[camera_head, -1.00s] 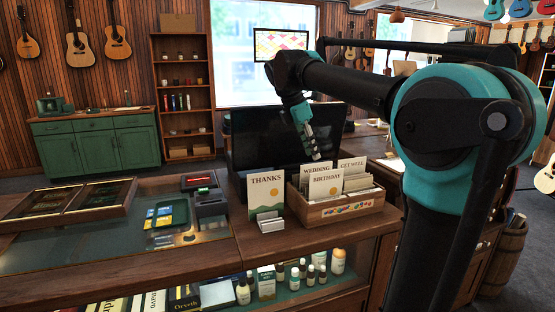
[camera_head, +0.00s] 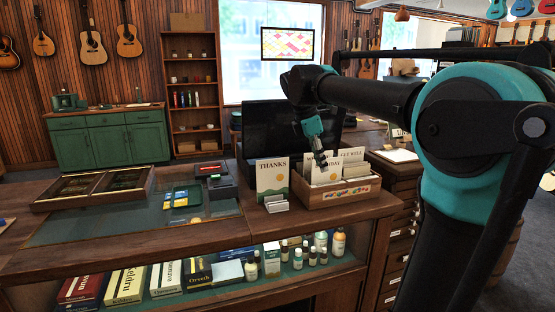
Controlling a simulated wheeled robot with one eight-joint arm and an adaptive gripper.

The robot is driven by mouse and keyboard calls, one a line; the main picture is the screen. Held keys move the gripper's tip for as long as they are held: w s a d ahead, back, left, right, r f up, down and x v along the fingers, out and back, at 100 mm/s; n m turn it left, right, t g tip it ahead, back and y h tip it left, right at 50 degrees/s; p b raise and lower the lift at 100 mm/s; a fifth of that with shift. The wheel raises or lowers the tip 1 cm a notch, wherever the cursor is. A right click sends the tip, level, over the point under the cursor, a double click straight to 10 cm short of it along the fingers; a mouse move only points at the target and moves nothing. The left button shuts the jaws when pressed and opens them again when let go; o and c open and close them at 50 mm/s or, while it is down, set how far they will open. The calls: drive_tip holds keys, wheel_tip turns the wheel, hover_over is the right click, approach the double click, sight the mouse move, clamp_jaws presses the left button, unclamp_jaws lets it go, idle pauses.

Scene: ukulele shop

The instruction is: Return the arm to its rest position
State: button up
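My gripper (camera_head: 321,160) hangs at the end of my teal and black arm, pointing down. It is in front of or above the wooden card box (camera_head: 337,190) on the counter's right part. Its fingers are small in the view and partly overlap the cards, so I cannot tell whether they are open or shut. I see no object clearly held in it. My arm stretches from the right side across the upper middle of the picture, bent down at the wrist.
A THANKS card (camera_head: 272,176) stands in a small holder left of the box. A dark monitor (camera_head: 275,130) stands behind. A card terminal (camera_head: 220,184) and a green tray (camera_head: 182,198) are further left. Bottles and boxes fill the glass case below. The counter's front strip (camera_head: 150,237) is clear.

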drive_tip(key=s+d+f+m+t+y, duration=0.1)
drive_tip(key=s+d+f+m, duration=0.1)
drive_tip(key=s+f+m, duration=0.4)
drive_tip(key=s+d+f+m+t+y, duration=0.1)
drive_tip(key=s+f+m, duration=0.6)
drive_tip(key=f, duration=0.9)
drive_tip(key=s+d+f+m+y, duration=0.1)
drive_tip(key=s+d+f+m, duration=0.2)
drive_tip(key=s+f+m, duration=0.3)
wheel_tip(320, 180, down, 5)
drive_tip(key=shift+s+r+m+t+y, duration=0.1)
drive_tip(key=shift+s+m+t+y, duration=0.25)
drive_tip(key=shift+s, duration=0.3)
